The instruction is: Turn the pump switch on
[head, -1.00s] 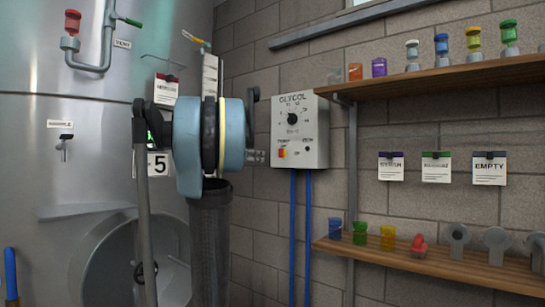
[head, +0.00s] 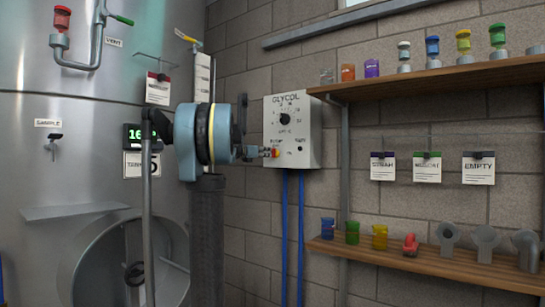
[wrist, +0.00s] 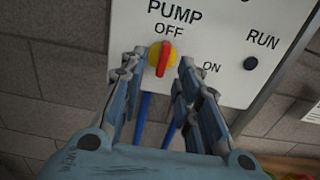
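The glycol control box (head: 305,135) hangs on the block wall, right of the steel tank. Its pump switch (wrist: 162,58) is a yellow round knob with a red handle. In the wrist view the handle stands near upright, slightly tilted, its upper end below the OFF label; ON is to the lower right. My gripper (wrist: 161,62) is open, one finger on each side of the switch, close to it. Whether the fingers touch the knob I cannot tell. In the head view the fingers reach the box's left edge beside the switch (head: 275,153).
A dark round RUN lamp (wrist: 251,63) is right of the switch. Two blue hoses (head: 292,235) run down from the box. An upper shelf (head: 440,76) and a lower shelf (head: 430,264) with small fittings are to the right. The tank (head: 60,180) is at left.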

